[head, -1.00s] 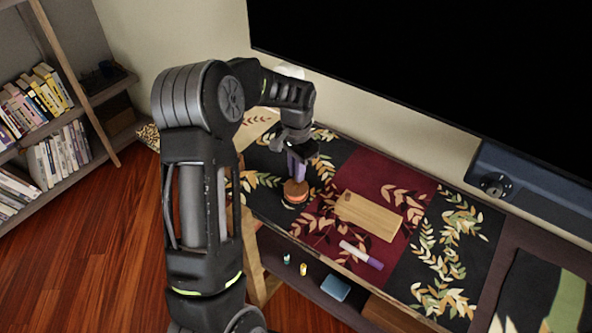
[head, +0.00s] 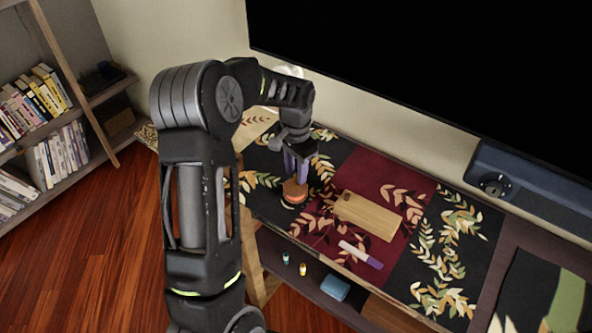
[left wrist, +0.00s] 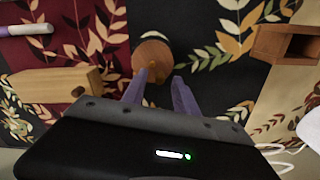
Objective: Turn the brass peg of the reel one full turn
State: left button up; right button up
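The reel (head: 294,193) is a small round orange-brown wooden piece with a dark base, standing on the patterned cloth. It also shows in the left wrist view (left wrist: 152,50), just beyond my fingertips. A small tan piece, perhaps the brass peg (left wrist: 154,70), shows at the reel's near side by the fingertips; I cannot tell it clearly. My left gripper (head: 296,176) points down over the reel. Its two purple fingers stand apart in the left wrist view (left wrist: 160,78), with a gap between the tips. I cannot tell whether a finger touches the peg. My right gripper is not in view.
A wooden board (head: 367,215) and a white-and-purple marker (head: 361,254) lie right of the reel. A wooden box (left wrist: 286,43) stands at the right in the left wrist view. A large dark screen (head: 440,70) hangs behind. Small items, including a blue box (head: 335,288), sit on the lower shelf.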

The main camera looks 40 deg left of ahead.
aim_at(295, 174)
pick_arm(q)
notch_tip(295, 174, up, 8)
jog(key=shift+f, duration=0.2)
jog(key=shift+a, duration=0.1)
dwell(0.5)
